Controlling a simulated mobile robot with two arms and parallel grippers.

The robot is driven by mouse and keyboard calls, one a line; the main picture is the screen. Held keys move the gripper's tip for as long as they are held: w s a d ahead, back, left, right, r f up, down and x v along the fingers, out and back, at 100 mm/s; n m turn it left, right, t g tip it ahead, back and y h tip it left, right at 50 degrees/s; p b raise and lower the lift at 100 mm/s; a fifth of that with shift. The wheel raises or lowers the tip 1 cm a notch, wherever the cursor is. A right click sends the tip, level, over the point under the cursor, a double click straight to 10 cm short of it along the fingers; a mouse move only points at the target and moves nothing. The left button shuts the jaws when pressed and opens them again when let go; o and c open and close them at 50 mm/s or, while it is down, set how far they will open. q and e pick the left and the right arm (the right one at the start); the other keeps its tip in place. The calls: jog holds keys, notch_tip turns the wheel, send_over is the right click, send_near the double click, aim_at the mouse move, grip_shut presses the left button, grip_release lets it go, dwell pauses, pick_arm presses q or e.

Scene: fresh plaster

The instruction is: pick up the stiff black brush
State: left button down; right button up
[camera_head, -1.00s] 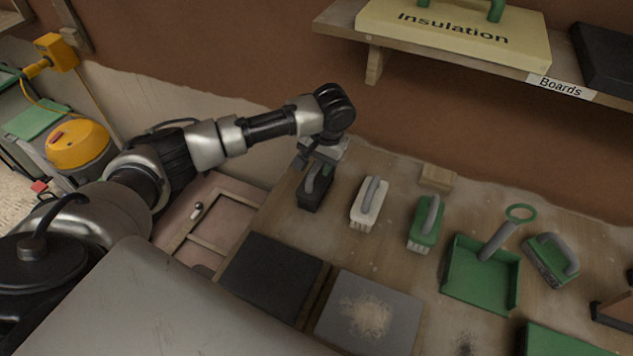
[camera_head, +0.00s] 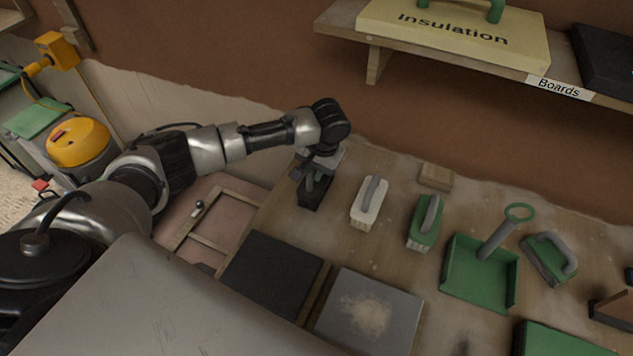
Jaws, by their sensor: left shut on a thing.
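The black brush (camera_head: 312,195) stands at the far left of the row of brushes on the wooden bench, its dark block resting on the top. My left gripper (camera_head: 311,178) comes down on it from above and is shut on its grey handle. The gripper hides the upper part of the brush and most of the handle. My right gripper is not in view.
A white brush (camera_head: 367,206) and a green brush (camera_head: 423,226) stand to the right on the bench (camera_head: 390,255). Further right are a green dustpan (camera_head: 470,278) and another green brush (camera_head: 545,262). A shelf (camera_head: 450,62) overhangs the back.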

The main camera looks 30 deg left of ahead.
pick_arm(q)
notch_tip(320, 180, up, 10)
jog(key=shift+r+b, duration=0.1)
jog(key=shift+b, duration=0.3)
